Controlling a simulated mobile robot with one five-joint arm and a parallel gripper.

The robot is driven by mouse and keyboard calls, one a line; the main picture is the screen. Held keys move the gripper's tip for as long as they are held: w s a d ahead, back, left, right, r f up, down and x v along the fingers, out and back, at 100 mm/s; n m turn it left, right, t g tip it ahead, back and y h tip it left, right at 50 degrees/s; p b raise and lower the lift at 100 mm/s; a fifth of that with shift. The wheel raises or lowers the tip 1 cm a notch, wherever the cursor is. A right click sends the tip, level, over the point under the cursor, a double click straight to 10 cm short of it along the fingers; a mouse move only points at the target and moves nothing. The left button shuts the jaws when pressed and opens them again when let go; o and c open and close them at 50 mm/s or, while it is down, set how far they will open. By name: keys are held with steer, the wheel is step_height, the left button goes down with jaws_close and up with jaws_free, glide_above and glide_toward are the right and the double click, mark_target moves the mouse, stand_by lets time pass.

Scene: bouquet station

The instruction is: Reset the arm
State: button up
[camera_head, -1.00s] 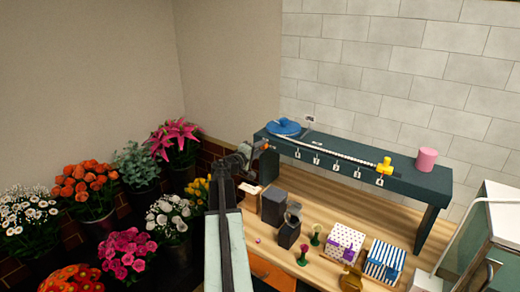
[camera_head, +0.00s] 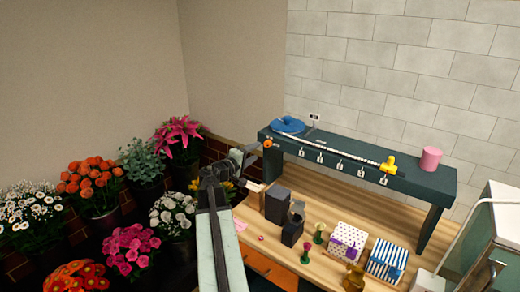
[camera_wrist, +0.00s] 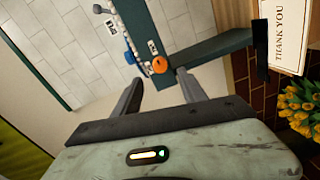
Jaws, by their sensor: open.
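My gripper (camera_head: 247,160) is at the left end of the dark green shelf in the head view, in front of the wall corner. In the wrist view my gripper (camera_wrist: 160,86) has its two fingers spread apart with nothing between them. A round orange thing (camera_wrist: 160,65) at the shelf's end shows just beyond the fingertips. My arm reaches up from the bottom of the head view, left of the wooden table.
The dark green shelf (camera_head: 330,160) stands over the wooden table (camera_head: 330,196). Gift boxes (camera_head: 387,260) and dark blocks (camera_head: 278,205) stand on the table. Flower buckets (camera_head: 100,215) crowd the left. Yellow tulips (camera_wrist: 300,108) and a THANK YOU card (camera_wrist: 283,35) show in the wrist view.

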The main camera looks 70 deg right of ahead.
steer(key=shift+a, duration=0.15)
steer(key=w+a+f+n+t, duration=0.1)
steer(key=w+a+n+t, duration=0.15)
steer(key=w+a, duration=0.75)
steer(key=w+a+f+n+t, duration=0.1)
steer(key=w+a+t, duration=0.4)
steer(key=w, duration=0.9)
steer(key=w+a+f+y, duration=0.1)
steer(key=w+a+f, duration=0.1)
steer(key=w+a, duration=0.35)
steer(key=w+a+f+y, duration=0.2)
steer(key=a, duration=0.6)
steer(key=w+a+f+n+y, duration=0.1)
steer(key=a+f+y, duration=0.3)
steer(key=a, duration=0.9)
steer(key=w+a+f+y, duration=0.1)
steer(key=a+f+y, duration=0.2)
steer(key=a+f, duration=0.75)
steer(key=s+a+f+g+y, duration=0.1)
steer(key=s+a+y, duration=0.2)
steer(key=a, duration=0.6)
steer(key=s+a+g+y, duration=0.2)
steer(key=s+a, duration=0.4)
steer(key=a, duration=0.4)
steer(key=shift+a+f+y, duration=0.3)
steer(key=shift+f+y, duration=0.1)
steer(key=shift+y, duration=0.4)
steer(key=shift+n, duration=0.25)
